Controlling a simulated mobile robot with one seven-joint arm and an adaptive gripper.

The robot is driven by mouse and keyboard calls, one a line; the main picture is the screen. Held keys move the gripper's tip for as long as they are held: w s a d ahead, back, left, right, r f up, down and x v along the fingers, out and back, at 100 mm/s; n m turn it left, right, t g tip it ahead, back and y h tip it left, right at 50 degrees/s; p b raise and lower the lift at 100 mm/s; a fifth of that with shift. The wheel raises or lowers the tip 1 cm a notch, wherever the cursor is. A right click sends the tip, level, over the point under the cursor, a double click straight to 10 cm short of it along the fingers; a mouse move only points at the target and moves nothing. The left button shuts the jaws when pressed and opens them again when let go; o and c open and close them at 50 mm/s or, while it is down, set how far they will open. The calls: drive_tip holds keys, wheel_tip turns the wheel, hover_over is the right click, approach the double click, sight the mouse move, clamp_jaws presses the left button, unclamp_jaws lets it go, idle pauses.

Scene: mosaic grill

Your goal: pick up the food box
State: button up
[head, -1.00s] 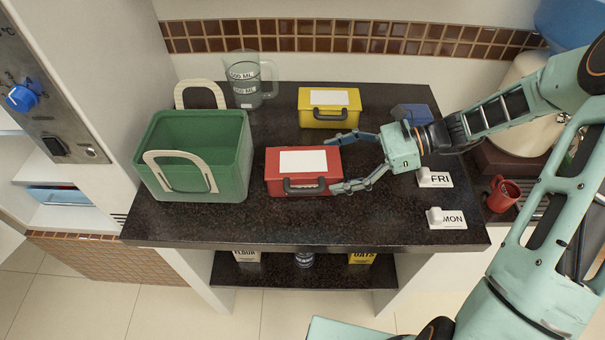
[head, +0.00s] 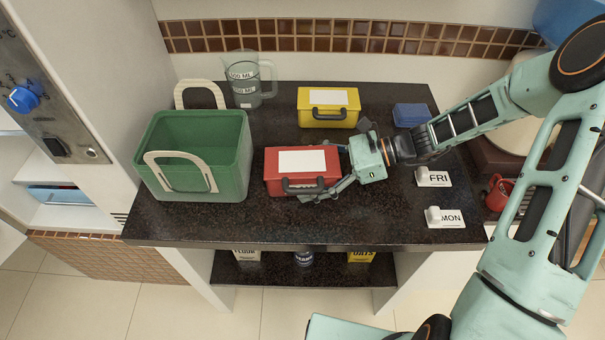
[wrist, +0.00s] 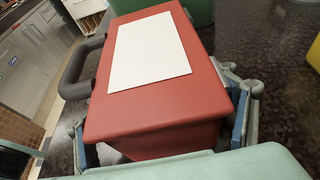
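The red food box (head: 303,185) stands on the dark counter, with a white label on its lid and a dark handle at the front. My gripper (head: 327,172) is at its right end. One finger lies along the front side; the rear finger is mostly hidden in the head view. In the wrist view, the red box (wrist: 160,95) fills the space between the two finger pads, which flank its long sides with little gap. The gripper looks open around the box; firm contact on both sides does not show.
A green basket (head: 222,182) with pale handles stands to the left. A yellow box (head: 318,118) and a measuring jug (head: 245,90) are behind. A blue box (head: 411,115), FRI (head: 434,178) and MON (head: 446,219) signs and a red mug (head: 499,194) are to the right.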

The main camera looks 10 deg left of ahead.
drive_tip(key=c, duration=1.1)
